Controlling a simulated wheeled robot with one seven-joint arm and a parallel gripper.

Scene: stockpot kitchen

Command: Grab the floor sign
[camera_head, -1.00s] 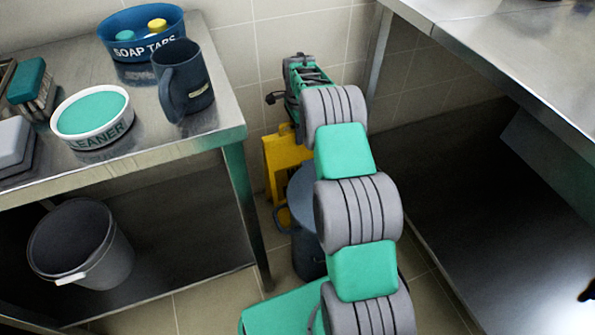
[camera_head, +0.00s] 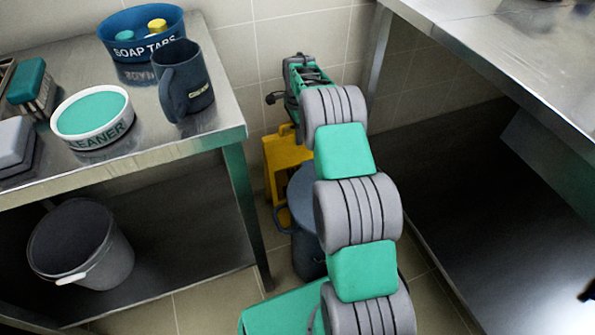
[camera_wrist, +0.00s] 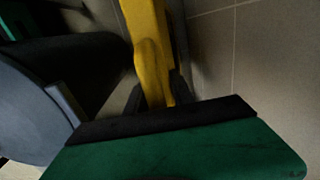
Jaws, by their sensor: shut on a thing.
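The yellow floor sign (camera_head: 281,160) stands on the floor by the tiled wall, partly hidden behind my arm and a dark blue pot. In the wrist view the yellow sign (camera_wrist: 150,45) runs down between the dark fingers of my gripper (camera_wrist: 155,96). My gripper is shut on the sign's upper part. In the head view my arm hides the fingers and the place of the grip.
The dark blue pot (camera_head: 305,250) stands on the floor just in front of the sign. A steel table (camera_head: 175,150) is on the left, with a mug (camera_head: 187,88) near its edge. Another steel counter (camera_head: 480,45) is on the right. A grey bucket (camera_head: 82,250) sits on the left lower shelf.

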